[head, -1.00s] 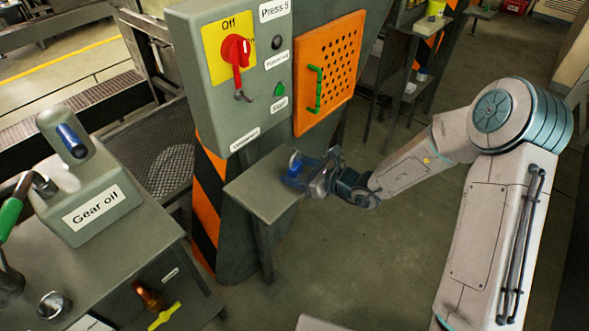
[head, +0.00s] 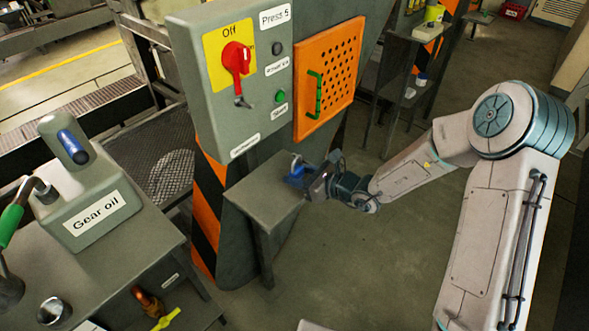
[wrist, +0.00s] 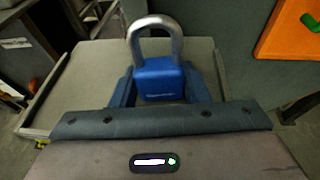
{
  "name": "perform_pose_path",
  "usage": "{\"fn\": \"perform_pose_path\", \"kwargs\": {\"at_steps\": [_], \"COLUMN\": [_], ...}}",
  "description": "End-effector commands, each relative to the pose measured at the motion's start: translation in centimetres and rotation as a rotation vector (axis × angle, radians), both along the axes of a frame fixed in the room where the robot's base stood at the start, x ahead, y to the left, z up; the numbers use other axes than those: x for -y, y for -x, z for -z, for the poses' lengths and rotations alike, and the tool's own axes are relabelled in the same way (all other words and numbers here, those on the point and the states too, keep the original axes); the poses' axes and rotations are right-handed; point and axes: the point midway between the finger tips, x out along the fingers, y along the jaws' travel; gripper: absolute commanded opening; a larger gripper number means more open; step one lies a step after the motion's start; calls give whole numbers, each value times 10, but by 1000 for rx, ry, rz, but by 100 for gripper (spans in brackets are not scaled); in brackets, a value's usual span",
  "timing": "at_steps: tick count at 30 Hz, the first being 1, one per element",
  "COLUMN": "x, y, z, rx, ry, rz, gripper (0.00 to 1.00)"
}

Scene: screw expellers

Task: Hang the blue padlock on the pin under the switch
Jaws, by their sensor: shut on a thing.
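The blue padlock (wrist: 160,82) has a silver shackle that points up in the wrist view. It also shows as a small blue shape in the head view (head: 294,177). My gripper (head: 304,177) is shut on its blue body, with one finger on each side, over the small grey table. The red switch (head: 237,58) sits on a yellow plate marked Off on the grey panel. A dark pin (head: 242,102) sticks out just under it, up and to the left of my gripper. In the head view, part of the padlock is hidden by my gripper.
The small grey table (head: 257,203) stands against the column below the panel. An orange perforated door (head: 328,78) with a green handle is right of the switch. A gear oil can (head: 92,205) stands on the bench at left. The floor at right is open.

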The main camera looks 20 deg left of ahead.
Motion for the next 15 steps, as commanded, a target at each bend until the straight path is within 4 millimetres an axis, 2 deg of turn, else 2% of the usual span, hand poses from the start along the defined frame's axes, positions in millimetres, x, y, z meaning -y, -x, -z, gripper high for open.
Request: {"fn": "perform_pose_path", "kwargs": {"at_steps": [15], "x": [16], "y": [6], "z": [-29], "rx": [1], "ry": [0], "rz": [1], "gripper": [22]}}
